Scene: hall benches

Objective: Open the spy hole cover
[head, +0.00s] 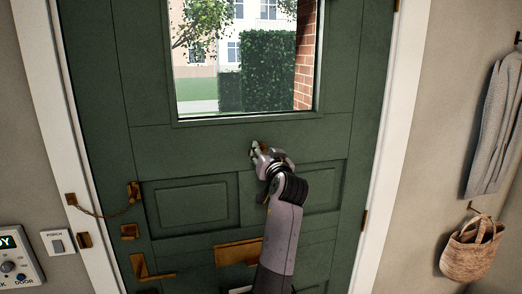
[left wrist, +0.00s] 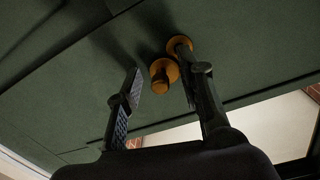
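The green door (head: 190,150) stands shut in the head view. My left gripper (head: 256,148) is at the door, just below its window. In the left wrist view my left gripper (left wrist: 160,64) is open, its two dark fingers apart. A brass round piece with a short knob, seemingly the spy hole cover (left wrist: 160,76), lies between the fingers. A second brass disc, seemingly the spy hole (left wrist: 180,46), sits beside it, partly behind the right-hand finger. That finger is very close to both; I cannot tell whether it touches. My right gripper is in neither view.
The door has a window (head: 245,60), a brass letter plate (head: 238,252), a lever handle (head: 148,270) and a door chain (head: 105,212). A control panel (head: 15,258) is on the left wall. A coat (head: 492,125) and a basket (head: 472,250) hang at the right.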

